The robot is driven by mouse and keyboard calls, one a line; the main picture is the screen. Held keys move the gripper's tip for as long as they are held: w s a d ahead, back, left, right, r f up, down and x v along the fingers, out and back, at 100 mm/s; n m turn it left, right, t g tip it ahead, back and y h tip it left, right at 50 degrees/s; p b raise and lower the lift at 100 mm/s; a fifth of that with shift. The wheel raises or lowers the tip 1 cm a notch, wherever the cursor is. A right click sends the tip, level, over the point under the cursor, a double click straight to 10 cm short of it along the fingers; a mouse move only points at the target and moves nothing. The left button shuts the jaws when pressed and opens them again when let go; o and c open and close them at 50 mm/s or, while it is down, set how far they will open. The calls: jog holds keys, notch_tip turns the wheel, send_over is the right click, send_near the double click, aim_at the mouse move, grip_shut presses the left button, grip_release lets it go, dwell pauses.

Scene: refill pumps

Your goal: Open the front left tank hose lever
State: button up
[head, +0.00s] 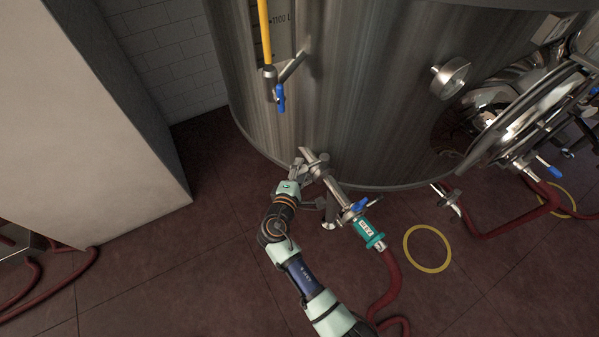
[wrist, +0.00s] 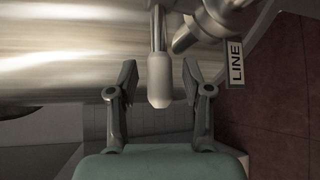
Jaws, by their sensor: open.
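The steel tank (head: 350,95) fills the upper middle of the head view. A metal outlet pipe (head: 328,180) slopes down from its lower front to a teal hose coupling (head: 368,234). A blue lever (head: 357,208) is on this pipe just above the coupling. My gripper (head: 306,172) is low at the tank's front, beside the upper end of the pipe. In the wrist view my gripper (wrist: 158,75) is open. A metal rod with a pale rounded grip (wrist: 160,80) stands between its fingers, with gaps visible on both sides. I cannot tell whether it is the hose lever.
A black-and-white LINE label (wrist: 236,62) is right of my gripper. A second blue lever (head: 280,97) hangs below the yellow sight tube (head: 265,35). Red hose (head: 392,275) and a yellow ring (head: 427,248) are on the floor. A large pale block (head: 85,120) stands left.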

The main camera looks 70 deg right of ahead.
jog(key=shift+d, duration=0.2)
grip_shut()
jog(key=shift+a, duration=0.1)
